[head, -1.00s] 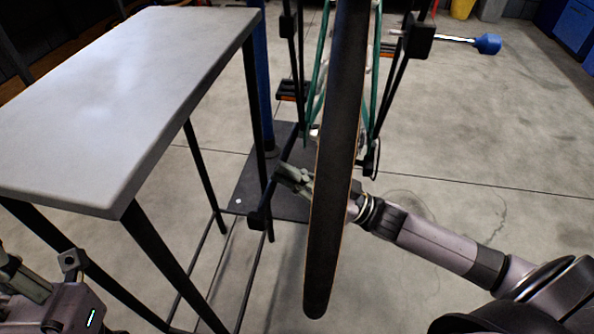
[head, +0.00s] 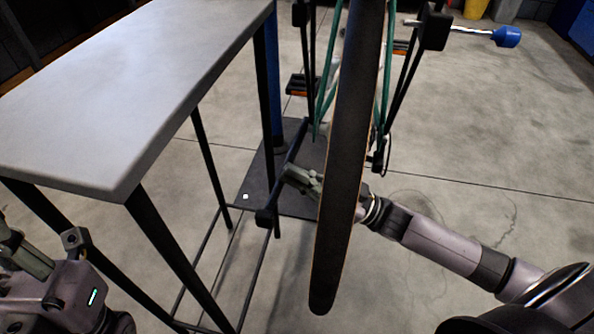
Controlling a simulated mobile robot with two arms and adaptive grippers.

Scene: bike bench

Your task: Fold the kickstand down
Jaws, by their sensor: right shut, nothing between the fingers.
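A slim black bar with a block at its lower end (head: 266,217) slants down on the left of the bicycle's wheel; it looks like the kickstand, though its upper joint is not clear. My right gripper (head: 299,177) is shut and empty. Its arm comes from the right and passes behind the wheel, which hides part of the wrist. The fingertips show left of the tyre, close beside the black bar; I cannot tell if they touch it. My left gripper (head: 46,248) is at the lower left, its fingers apart, far from the bicycle.
The bicycle's tyre (head: 346,170) stands upright in front of my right wrist. A grey-topped table (head: 120,90) with black legs fills the left. A dark base plate (head: 258,180) and blue post (head: 276,115) stand behind. The floor at right is clear.

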